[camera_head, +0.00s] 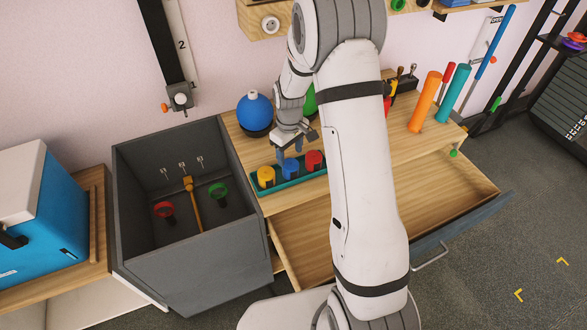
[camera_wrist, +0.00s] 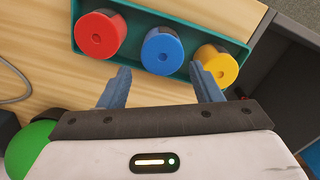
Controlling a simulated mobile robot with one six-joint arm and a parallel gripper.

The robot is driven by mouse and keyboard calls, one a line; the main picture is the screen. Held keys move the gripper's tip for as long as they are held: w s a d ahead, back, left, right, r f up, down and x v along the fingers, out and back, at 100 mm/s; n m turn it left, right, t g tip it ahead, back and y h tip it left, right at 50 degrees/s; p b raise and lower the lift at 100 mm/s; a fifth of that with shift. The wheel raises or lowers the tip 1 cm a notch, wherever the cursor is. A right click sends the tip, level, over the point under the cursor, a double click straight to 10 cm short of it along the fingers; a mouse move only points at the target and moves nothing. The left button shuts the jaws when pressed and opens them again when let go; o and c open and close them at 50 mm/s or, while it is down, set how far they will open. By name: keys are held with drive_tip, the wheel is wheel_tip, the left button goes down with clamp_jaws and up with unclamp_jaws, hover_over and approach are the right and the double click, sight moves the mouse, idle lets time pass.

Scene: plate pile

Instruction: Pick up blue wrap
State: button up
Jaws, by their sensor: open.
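The blue wrap (camera_head: 290,168) is a short blue roll standing in a teal tray (camera_head: 313,178) on the wooden bench. It stands between a yellow roll (camera_head: 266,176) and a red roll (camera_head: 314,160). In the wrist view the blue wrap (camera_wrist: 162,50) shows from above with a small hole in its top. My gripper (camera_head: 287,153) is open and empty, its fingers pointing down close to the blue wrap. In the wrist view the fingertips of my gripper (camera_wrist: 160,68) are spread on either side of the roll's near edge. I cannot tell whether they touch it.
A blue ball (camera_head: 255,109) on a dark base stands behind the tray, and a green object (camera_head: 309,100) is partly hidden by my arm. A grey open bin (camera_head: 190,250) holds tools at left. An open wooden drawer (camera_head: 300,240) lies below the bench front. Coloured rolls stand at right.

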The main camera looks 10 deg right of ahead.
sight(290, 163)
drive_tip(key=f, duration=0.5)
drive_tip(key=shift+s+f, duration=0.2)
drive_tip(key=shift+f, duration=0.1)
drive_tip(key=c, duration=0.7)
